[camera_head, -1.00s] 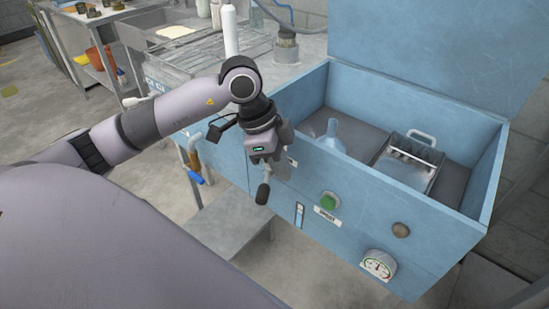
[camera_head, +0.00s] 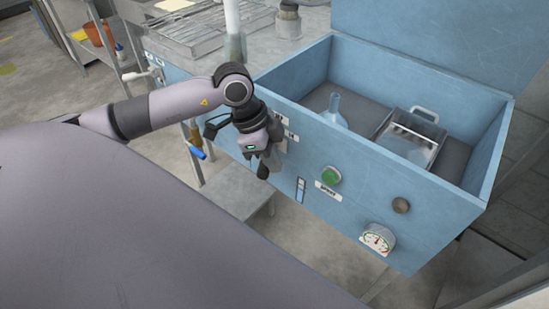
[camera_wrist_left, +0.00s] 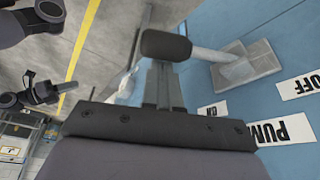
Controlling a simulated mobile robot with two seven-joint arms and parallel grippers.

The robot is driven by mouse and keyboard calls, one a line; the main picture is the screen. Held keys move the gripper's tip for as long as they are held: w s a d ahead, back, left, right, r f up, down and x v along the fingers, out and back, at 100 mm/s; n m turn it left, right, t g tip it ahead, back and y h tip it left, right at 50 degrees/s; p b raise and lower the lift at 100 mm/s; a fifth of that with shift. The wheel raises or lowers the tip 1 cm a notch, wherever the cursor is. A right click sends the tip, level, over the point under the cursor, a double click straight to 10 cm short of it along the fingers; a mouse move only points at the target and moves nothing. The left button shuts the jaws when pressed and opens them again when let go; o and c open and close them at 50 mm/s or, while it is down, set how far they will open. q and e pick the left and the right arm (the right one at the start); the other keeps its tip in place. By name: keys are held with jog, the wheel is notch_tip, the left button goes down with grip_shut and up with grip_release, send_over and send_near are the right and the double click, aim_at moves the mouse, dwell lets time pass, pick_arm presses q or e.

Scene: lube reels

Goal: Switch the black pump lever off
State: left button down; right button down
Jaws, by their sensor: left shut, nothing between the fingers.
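The pump lever has a black knob (camera_head: 263,171) and sticks out from the front panel of the blue box. In the left wrist view the black knob (camera_wrist_left: 165,45) is close ahead, with a pale metal rod (camera_wrist_left: 208,54) running right to a metal bracket (camera_wrist_left: 247,65) on the panel. My left gripper (camera_head: 264,158) is shut and empty. Its fingertips (camera_wrist_left: 162,68) are right at the knob in the wrist view; I cannot tell whether they touch it. In the head view the gripper and wrist hide most of the rod.
The panel carries a PUMP label (camera_wrist_left: 283,132), an OFF label (camera_wrist_left: 299,86), a green button (camera_head: 331,175), a brown knob (camera_head: 401,205) and a gauge (camera_head: 377,239). A blue-handled valve (camera_head: 196,152) is at the left. A low grey step (camera_head: 237,190) stands below.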

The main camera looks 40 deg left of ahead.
pick_arm(q)
jog(key=shift+a+m, duration=0.1)
jog(key=shift+m, duration=0.2)
jog(key=shift+s+a+m+g, duration=0.15)
jog(key=shift+a+m+g, duration=0.05)
jog(key=shift+m, duration=0.35)
jog(key=shift+s+a+m+g, duration=0.1)
jog(key=shift+a+m+g, duration=0.1)
jog(key=shift+m, duration=0.35)
jog(key=shift+s+a+p, duration=0.1)
jog(key=shift+s+p, duration=0.05)
jog(key=shift+p, duration=0.15)
jog(key=shift+s+a, duration=0.2)
jog(key=shift+a, duration=0.2)
jog(key=a+m, duration=0.1)
jog(key=m, duration=0.1)
jog(key=a+m+g+p, duration=0.1)
jog(key=a+m, duration=0.1)
jog(key=a+m+g, duration=0.1)
jog(key=m, duration=0.2)
jog(key=shift+s+a, duration=0.2)
jog(key=shift+s, duration=0.05)
pick_arm(e)
jog(key=shift+s+d+r, duration=0.45)
jog(key=shift+d+r, duration=0.05)
jog(key=shift+r, duration=0.15)
